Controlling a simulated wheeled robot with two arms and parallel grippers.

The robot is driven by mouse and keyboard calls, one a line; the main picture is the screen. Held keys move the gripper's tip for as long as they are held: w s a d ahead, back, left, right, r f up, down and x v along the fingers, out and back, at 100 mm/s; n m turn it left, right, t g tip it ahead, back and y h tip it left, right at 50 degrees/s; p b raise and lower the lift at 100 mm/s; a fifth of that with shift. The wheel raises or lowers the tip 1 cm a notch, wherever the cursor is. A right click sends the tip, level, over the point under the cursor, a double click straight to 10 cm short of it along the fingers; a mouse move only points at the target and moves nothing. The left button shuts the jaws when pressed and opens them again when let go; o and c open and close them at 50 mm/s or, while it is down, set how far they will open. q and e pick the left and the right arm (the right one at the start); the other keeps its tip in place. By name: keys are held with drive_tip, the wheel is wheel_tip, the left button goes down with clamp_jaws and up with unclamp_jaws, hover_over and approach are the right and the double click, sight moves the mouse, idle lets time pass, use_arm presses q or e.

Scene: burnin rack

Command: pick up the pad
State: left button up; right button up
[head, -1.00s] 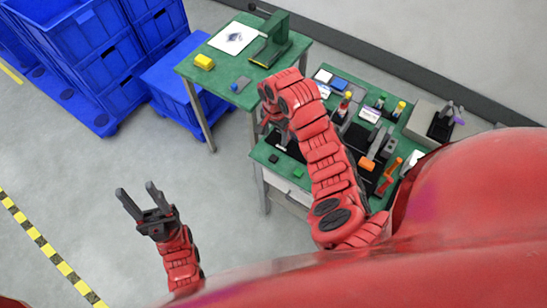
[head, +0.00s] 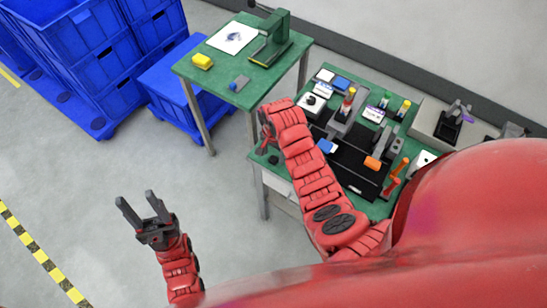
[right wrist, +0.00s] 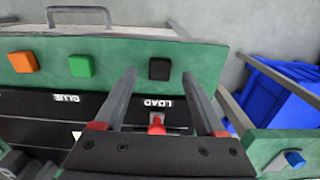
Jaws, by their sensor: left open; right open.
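Three small square pads lie on the green bench edge in the right wrist view: an orange one (right wrist: 24,62), a green one (right wrist: 81,66) and a black one (right wrist: 159,69). I cannot tell which is the task's pad. My right gripper (right wrist: 160,73) is open, its fingertips on either side of the black pad in that view; contact is not visible. In the head view the black pad (head: 273,160) shows at the bench's near left corner, just below my right gripper (head: 264,124). My left gripper (head: 136,200) is open and empty over the floor.
The green bench (head: 405,155) holds black trays, bottles and tools. A green side table (head: 219,69) carries a yellow block (head: 202,61), a paper sheet, a green stand and a small blue-grey item (head: 239,82). Blue crates (head: 100,65) stand at left. Floor near my left gripper is clear.

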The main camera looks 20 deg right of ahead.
drive_tip(key=shift+f, duration=0.95)
clamp_jaws()
